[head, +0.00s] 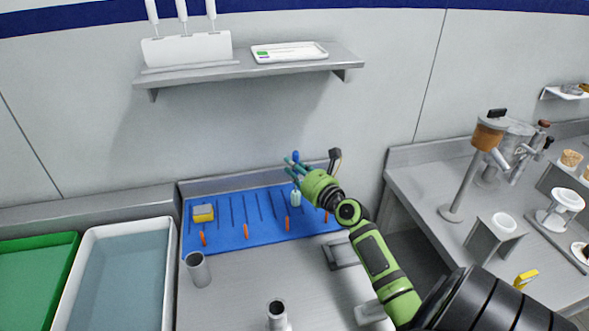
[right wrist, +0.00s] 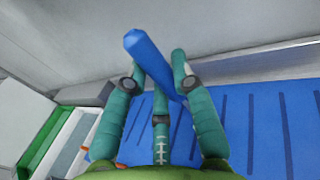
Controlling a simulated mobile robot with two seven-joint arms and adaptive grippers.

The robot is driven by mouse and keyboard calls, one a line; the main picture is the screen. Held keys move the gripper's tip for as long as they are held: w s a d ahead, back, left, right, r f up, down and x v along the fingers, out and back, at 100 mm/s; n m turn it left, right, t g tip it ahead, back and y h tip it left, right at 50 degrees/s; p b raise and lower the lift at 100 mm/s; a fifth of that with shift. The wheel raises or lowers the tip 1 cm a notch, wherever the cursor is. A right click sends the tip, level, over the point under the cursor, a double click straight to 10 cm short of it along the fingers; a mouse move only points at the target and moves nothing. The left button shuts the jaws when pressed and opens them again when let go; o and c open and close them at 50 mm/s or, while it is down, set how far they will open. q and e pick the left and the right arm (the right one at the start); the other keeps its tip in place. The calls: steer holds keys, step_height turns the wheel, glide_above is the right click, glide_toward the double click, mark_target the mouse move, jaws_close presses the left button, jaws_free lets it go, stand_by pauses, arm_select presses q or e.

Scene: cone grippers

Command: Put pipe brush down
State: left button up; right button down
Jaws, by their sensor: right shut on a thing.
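My right gripper (head: 293,169) has teal fingers and is shut on the pipe brush, above the back part of the blue mat (head: 265,231). In the right wrist view, the fingers (right wrist: 157,82) close around the brush's blue shaft or handle (right wrist: 148,58), which slants up to the left. In the head view only a small blue end of the pipe brush (head: 295,156) shows above the fingers. A pale piece hangs below the fingers, and I cannot tell whether it is part of the brush. My left gripper is not in view.
The mat has dark stripes, several orange pieces and a yellow-grey sponge (head: 203,213). Metal cylinders (head: 198,268) stand in front of it. A water-filled tub (head: 120,280) and a green bin (head: 30,280) are at left. A wall shelf (head: 250,66) is above; a counter with equipment is at right.

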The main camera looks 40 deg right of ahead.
steer(key=shift+f, duration=0.15)
steer(key=c, duration=1)
jaws_free()
steer(key=shift+c, duration=0.2)
steer(key=shift+r, duration=0.3)
steer(key=s+a+b, duration=0.1)
steer(key=s, duration=1.1)
steer(key=shift+a, duration=0.25)
steer(key=shift+f, duration=0.1)
